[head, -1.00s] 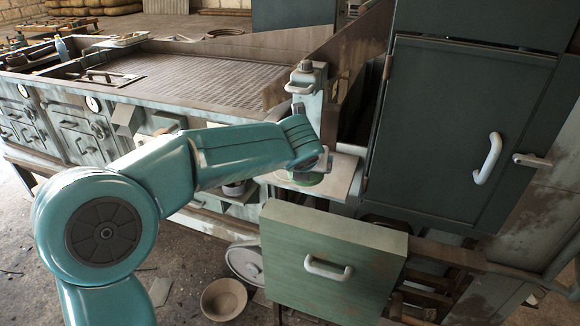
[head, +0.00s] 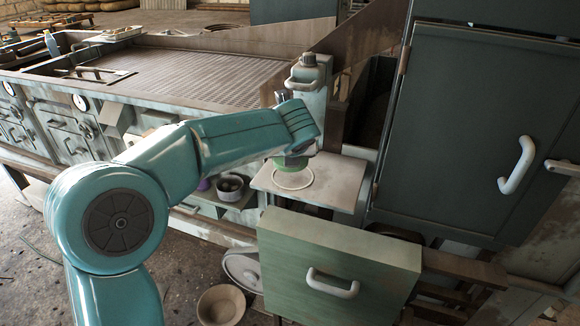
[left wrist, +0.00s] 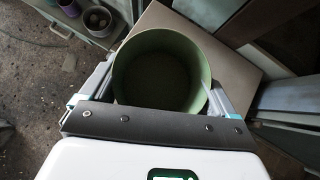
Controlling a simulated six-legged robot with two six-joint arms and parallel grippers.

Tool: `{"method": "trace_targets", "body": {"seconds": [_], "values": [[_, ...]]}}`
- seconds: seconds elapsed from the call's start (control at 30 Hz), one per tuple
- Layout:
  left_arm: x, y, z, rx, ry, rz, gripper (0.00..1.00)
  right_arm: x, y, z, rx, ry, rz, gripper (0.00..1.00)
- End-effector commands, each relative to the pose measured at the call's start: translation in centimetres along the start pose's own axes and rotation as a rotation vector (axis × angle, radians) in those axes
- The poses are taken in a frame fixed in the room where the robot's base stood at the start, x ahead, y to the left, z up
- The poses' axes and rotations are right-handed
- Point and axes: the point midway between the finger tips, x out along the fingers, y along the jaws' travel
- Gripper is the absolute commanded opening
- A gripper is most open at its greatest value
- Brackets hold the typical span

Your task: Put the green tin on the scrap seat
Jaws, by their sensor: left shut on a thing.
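The green tin (head: 291,163) is an open, empty-looking round can. My left gripper (head: 298,150) is shut on it. In the left wrist view the tin (left wrist: 160,68) sits between the two fingers, mouth toward the camera. In the head view the tin is just behind a pale ring (head: 293,179) on a light shelf plate (head: 335,180), partly hidden by my gripper. The ring looks like the seat, but no label shows. The tin seems to be above the plate; the exact gap cannot be told. My right gripper is not in view.
A post with a handle (head: 309,85) stands close behind the tin. A dark pot (head: 230,185) and a purple pot sit on a lower shelf to the left. A green drawer front (head: 338,265) is below, and a dark cabinet (head: 470,130) is at right.

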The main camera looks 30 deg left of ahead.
Motion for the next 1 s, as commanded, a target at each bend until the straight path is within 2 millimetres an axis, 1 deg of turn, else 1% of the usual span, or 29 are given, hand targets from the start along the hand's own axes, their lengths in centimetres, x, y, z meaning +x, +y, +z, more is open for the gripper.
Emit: {"method": "trace_targets", "body": {"seconds": [0.1,0.2,0.63,0.67,0.7,0.9,1.0], "values": [[1.5,0.1,-1.6,0.004,0.004,0.001,0.53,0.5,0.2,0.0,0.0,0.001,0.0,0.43],[2.5,0.1,-2.4,0.004,0.004,0.001,0.53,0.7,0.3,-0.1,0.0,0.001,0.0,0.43],[3.3,0.1,-2.7,0.001,0.002,0.0,0.53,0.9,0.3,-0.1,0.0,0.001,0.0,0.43],[3.3,0.1,-2.7,0.001,0.002,0.0,0.92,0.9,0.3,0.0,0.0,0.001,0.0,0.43],[3.2,0.1,-2.6,0.001,0.002,0.0,1.0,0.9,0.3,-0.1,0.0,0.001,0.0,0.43],[3.2,0.1,-2.6,0.001,0.002,0.0,1.0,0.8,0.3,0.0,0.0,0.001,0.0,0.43],[2.8,0.1,-2.2,0.001,0.001,-0.001,1.0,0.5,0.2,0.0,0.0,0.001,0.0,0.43]]}}
